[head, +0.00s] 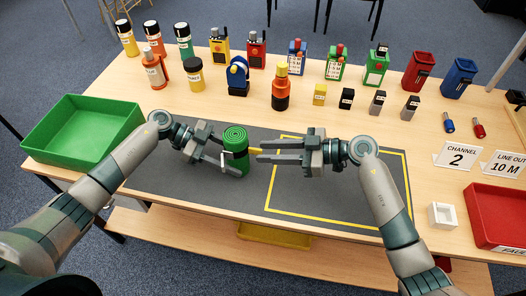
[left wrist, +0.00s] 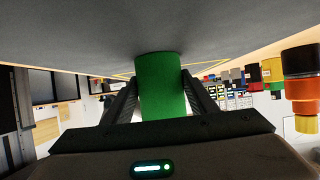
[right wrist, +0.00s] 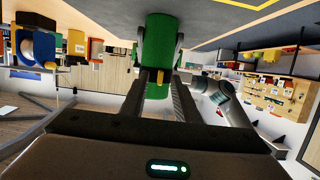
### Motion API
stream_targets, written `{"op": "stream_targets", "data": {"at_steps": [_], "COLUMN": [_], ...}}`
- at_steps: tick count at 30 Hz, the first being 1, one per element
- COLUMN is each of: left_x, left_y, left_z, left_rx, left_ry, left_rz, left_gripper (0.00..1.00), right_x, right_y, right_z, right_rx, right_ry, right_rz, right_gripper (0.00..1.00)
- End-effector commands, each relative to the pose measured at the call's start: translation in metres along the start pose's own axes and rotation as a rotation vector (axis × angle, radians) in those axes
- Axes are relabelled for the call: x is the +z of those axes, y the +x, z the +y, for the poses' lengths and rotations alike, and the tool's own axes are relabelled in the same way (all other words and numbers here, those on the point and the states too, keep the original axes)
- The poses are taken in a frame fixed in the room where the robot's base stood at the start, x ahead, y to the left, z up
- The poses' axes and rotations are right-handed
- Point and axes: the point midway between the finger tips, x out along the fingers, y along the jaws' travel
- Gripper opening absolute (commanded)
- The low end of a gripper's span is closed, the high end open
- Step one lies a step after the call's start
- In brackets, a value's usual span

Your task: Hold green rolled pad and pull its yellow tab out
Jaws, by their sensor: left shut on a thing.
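The green rolled pad (head: 235,150) stands upright on the dark grey mat, with its spiral top and a dark band showing. My left gripper (head: 228,157) is shut on it from the left; the left wrist view shows the pad (left wrist: 162,90) between both fingers. The yellow tab (head: 254,151) sticks out from the pad's right side. My right gripper (head: 262,151) is open, level with the tab and pointing left at the pad. In the right wrist view, the tab (right wrist: 160,77) shows between the fingertips, in front of the pad (right wrist: 160,35).
A yellow outline (head: 330,218) marks the mat on the right. A green tray (head: 85,150) is at the left, a red tray (head: 500,215) at the right. Several bottles, radios and coloured cases line the table's back. A white block (head: 442,215) sits near the front right.

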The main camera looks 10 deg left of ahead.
Motion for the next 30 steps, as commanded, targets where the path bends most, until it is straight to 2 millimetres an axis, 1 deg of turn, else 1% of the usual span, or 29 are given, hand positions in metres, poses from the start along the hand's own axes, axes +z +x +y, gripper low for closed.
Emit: {"op": "stream_targets", "data": {"at_steps": [3,6,16,17,18,20,30], "left_x": [0.0,0.0,0.0,0.0,0.0,0.0,0.0], "left_y": [0.0,0.0,0.0,0.0,0.0,0.0,0.0], "left_z": [0.0,0.0,0.0,0.0,0.0,0.0,0.0], "left_rx": [0.0,0.0,0.0,0.0,0.0,0.0,0.0], "left_ry": [0.0,0.0,0.0,0.0,0.0,0.0,0.0], "left_rz": [0.0,0.0,0.0,0.0,0.0,0.0,0.0], "left_gripper": [0.25,0.25,0.25,0.25,0.25,0.25,0.25], "right_x": [-0.001,-0.001,0.0,0.0,0.0,0.0,0.0], "right_y": [0.009,0.013,0.015,0.015,0.015,0.015,0.014], "right_z": [0.0,0.0,0.0,0.0,0.0,0.0,0.0], "right_rx": [0.0,0.0,0.0,0.0,0.0,0.0,0.001], "right_ry": [0.0,-0.001,-0.001,-0.001,-0.001,-0.001,-0.001], "right_rz": [0.001,0.0,-0.001,-0.001,-0.001,-0.001,-0.001], "right_gripper": [0.28,0.28,0.28,0.23,0.14,0.0,0.0]}}
